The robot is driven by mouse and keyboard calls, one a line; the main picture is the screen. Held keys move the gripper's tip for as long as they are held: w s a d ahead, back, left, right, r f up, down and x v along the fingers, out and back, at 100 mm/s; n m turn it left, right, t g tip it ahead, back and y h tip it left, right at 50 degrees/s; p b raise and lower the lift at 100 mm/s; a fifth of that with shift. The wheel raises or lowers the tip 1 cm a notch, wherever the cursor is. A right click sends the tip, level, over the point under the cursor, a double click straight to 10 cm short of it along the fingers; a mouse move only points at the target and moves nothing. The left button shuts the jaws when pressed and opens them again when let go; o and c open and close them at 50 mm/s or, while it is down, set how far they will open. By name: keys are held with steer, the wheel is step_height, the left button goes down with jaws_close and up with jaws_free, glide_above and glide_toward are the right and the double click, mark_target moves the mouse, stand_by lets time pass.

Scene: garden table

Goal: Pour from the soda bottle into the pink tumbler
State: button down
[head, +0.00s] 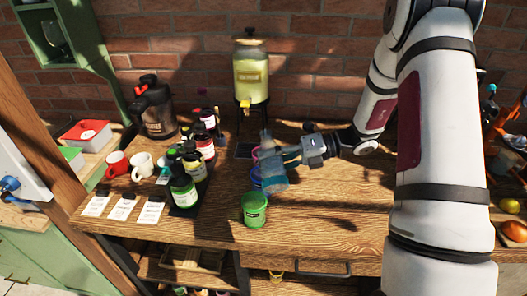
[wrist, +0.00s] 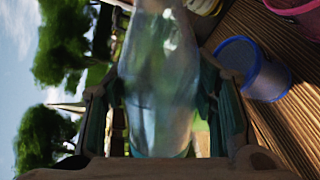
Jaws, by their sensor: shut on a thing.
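My gripper (head: 288,156) is shut on the clear bluish soda bottle (head: 274,180), above the table. The bottle fills the middle of the wrist view (wrist: 160,90), between my fingers; its top runs out of that frame. In the head view its narrow end points up and its wide end down, leaning slightly; the exact tilt is hard to tell. The pink tumbler (head: 255,152) shows partly behind the bottle and gripper. In the wrist view only part of the pink tumbler (wrist: 297,8) shows at the upper right. I cannot see any liquid leaving the bottle.
A blue tumbler (head: 256,176) stands beside the bottle, partly covered, and a green tumbler (head: 255,210) stands in front. Dark bottles (head: 183,190), mugs (head: 142,162) and white cards (head: 123,209) are at the left. A drink dispenser (head: 251,70) stands behind. The table's right middle is clear.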

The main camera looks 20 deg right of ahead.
steer(key=shift+w+f, duration=0.2)
steer(key=shift+w+r+n+t, duration=0.3)
steer(key=shift+r+n, duration=0.15)
steer(key=shift+n, duration=0.25)
steer(key=shift+r, duration=0.1)
stand_by(1.2)
